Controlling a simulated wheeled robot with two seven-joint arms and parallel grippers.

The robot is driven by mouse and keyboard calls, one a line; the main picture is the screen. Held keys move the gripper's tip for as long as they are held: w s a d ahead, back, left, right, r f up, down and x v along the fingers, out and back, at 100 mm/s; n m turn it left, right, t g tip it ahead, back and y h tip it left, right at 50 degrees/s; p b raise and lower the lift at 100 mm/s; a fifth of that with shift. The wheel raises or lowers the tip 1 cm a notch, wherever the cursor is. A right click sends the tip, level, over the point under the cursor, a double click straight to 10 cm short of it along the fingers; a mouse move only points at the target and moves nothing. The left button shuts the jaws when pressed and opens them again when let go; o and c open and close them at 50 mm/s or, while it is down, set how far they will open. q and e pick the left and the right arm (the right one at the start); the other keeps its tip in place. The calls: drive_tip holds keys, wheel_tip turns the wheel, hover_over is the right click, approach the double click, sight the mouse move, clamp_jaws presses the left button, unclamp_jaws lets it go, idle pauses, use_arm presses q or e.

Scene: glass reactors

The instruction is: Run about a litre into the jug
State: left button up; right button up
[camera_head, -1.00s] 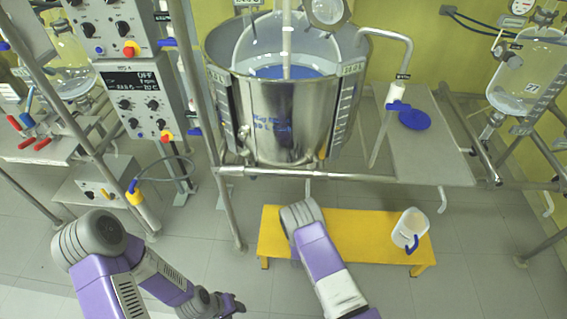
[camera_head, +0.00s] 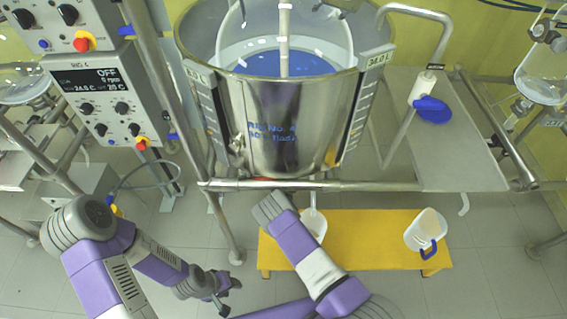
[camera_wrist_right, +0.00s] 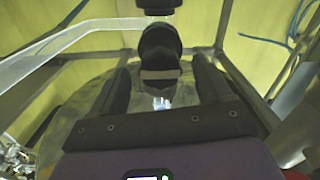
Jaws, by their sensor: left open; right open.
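A steel vessel (camera_head: 265,135) with blue liquid (camera_head: 290,62) inside hangs in a pipe frame. A white jug with a blue handle (camera_head: 425,232) stands on the right end of the yellow bench (camera_head: 375,240). A second white container (camera_head: 314,224) shows partly beneath the vessel, behind my right arm. My left gripper (camera_head: 225,292) is open and empty, low in front of the bench. My right gripper is hidden in the head view. In the right wrist view my right gripper (camera_wrist_right: 161,66) is open, with a dark rounded piece (camera_wrist_right: 160,50) between its fingers; contact cannot be told.
A horizontal pipe (camera_head: 400,186) runs below the vessel, above the bench. Control boxes (camera_head: 105,100) stand on the left. Floor around the bench is clear.

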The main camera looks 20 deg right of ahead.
drive_tip(key=shift+b+x, duration=0.45)
drive_tip(key=shift+x, duration=1.2)
drive_tip(key=shift+c, duration=0.4)
drive_tip(key=c, duration=0.9)
